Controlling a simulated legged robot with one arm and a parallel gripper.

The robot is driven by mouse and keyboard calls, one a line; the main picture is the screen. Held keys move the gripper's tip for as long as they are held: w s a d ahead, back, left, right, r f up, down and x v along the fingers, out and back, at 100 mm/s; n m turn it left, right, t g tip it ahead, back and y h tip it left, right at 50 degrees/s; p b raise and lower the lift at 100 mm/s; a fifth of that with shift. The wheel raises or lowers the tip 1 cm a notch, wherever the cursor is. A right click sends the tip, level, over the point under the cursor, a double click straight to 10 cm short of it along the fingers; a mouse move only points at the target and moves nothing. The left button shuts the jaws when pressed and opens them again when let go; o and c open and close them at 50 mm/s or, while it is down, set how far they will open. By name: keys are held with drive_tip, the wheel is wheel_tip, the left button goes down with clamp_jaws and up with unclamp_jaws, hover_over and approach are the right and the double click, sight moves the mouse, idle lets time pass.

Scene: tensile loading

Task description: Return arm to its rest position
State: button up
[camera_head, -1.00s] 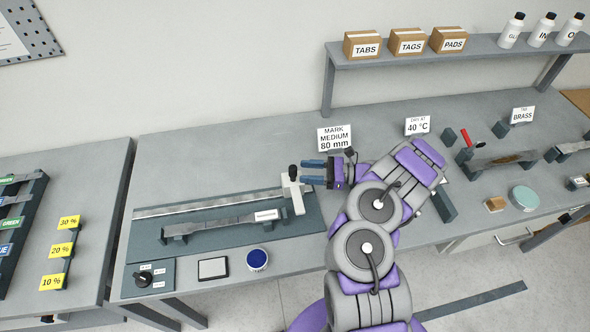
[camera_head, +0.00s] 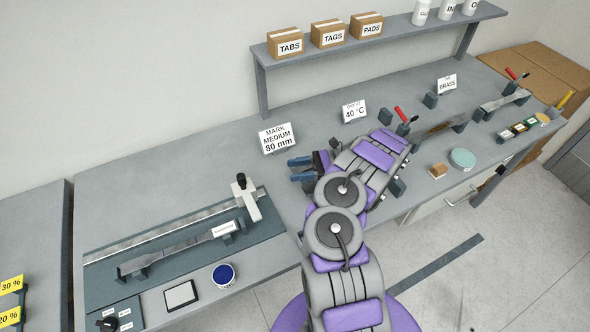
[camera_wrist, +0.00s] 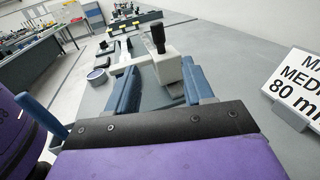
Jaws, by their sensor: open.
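My gripper (camera_head: 300,169) is open and empty, with its blue fingers pointing left in the head view. It is drawn in close to my folded purple and grey arm, above the bench (camera_head: 150,195). In the wrist view the two blue fingers (camera_wrist: 158,88) are spread apart with nothing held between them. The white slider with a black knob (camera_head: 246,198) stands on the marking fixture to the left of the fingers, apart from them. In the wrist view the slider (camera_wrist: 165,68) appears beyond the fingertips.
A grey specimen (camera_head: 180,246) lies on the fixture's supports. A blue ink pot (camera_head: 223,274) and a pad (camera_head: 181,294) sit in front. The "MARK MEDIUM 80 mm" sign (camera_head: 277,138) stands close behind my gripper. A red-handled tool (camera_head: 401,116) lies to the right of my arm.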

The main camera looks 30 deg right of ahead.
drive_tip(key=shift+a, duration=0.1)
drive_tip(key=a+r+n+g, duration=0.65)
drive_tip(key=a+r, duration=0.45)
drive_tip(key=a, duration=0.2)
drive_tip(key=s+a+r+n+g+h+b, duration=0.2)
drive_tip(key=s+a+r+n+g+h, duration=0.25)
drive_tip(key=s+a+r+n, duration=0.55)
drive_tip(key=s+a+n+h, duration=0.2)
drive_tip(key=s+a+h, duration=0.3)
drive_tip(key=s, duration=0.6)
drive_tip(key=s+d+f+n+t+h+b, duration=0.2)
drive_tip(key=s+d+h, duration=0.5)
drive_tip(key=s, duration=0.5)
drive_tip(key=shift+s+d+f+n+t, duration=0.45)
drive_tip(key=shift+d+n, duration=0.3)
drive_tip(key=shift+d, duration=0.45)
